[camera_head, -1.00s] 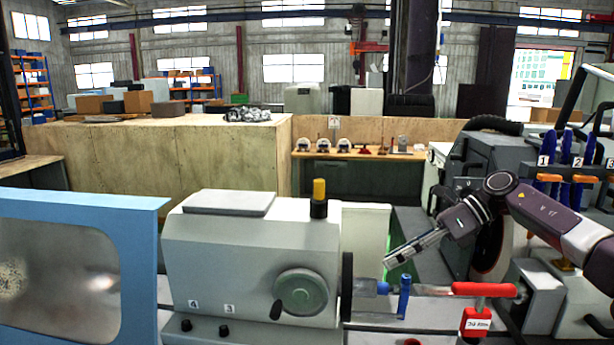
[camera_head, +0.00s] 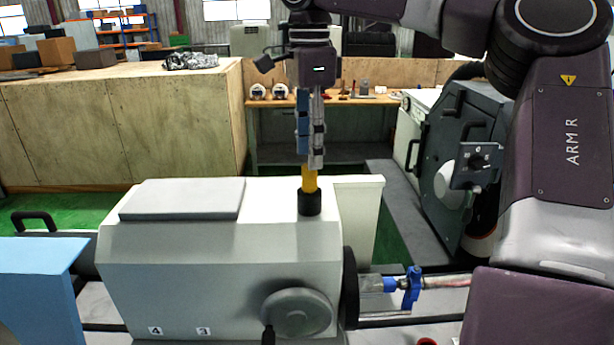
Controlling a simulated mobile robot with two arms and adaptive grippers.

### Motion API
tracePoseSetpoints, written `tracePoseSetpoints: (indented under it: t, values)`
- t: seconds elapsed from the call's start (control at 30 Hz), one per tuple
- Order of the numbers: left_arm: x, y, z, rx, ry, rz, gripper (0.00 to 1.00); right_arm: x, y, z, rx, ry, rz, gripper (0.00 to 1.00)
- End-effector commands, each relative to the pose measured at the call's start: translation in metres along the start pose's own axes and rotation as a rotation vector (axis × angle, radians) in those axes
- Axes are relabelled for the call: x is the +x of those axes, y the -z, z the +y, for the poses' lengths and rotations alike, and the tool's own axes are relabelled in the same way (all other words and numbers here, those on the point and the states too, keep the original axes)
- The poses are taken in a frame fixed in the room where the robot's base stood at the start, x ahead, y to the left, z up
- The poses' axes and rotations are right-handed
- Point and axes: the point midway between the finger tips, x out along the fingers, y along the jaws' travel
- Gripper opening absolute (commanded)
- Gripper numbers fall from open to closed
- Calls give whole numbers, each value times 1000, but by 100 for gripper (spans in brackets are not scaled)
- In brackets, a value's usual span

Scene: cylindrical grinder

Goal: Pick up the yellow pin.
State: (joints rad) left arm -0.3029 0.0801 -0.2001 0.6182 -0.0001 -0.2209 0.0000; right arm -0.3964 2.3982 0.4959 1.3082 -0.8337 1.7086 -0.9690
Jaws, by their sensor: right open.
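The yellow pin (camera_head: 309,180) stands upright in a black collar (camera_head: 310,203) on top of the grey machine head (camera_head: 220,260). My right gripper (camera_head: 311,163) points straight down from above, with its fingertips at the top of the pin. The jaws are open, seen nearly edge-on, and their tips overlap the pin's upper end in the picture. I cannot tell whether they touch it. My left gripper is not in view.
A raised flat cover (camera_head: 182,199) lies on the machine head, left of the pin. A handwheel (camera_head: 297,313) sits on its front. A blue clamp (camera_head: 412,287) is to the right. My right arm fills the right side.

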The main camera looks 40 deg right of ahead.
Motion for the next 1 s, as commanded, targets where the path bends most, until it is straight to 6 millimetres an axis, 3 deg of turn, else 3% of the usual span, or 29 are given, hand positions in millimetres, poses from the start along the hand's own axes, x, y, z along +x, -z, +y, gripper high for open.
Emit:
tracePoseSetpoints:
  t: [0.23,0.5,0.8,1.0]
  values:
    - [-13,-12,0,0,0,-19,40,20,0,3,-1,-3,-2,41]
    - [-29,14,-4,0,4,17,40,53,0,4,1,-2,-2,41]
    - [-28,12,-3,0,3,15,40,59,0,4,1,1,-2,41]
    - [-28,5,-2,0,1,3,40,59,0,4,1,1,-2,19]
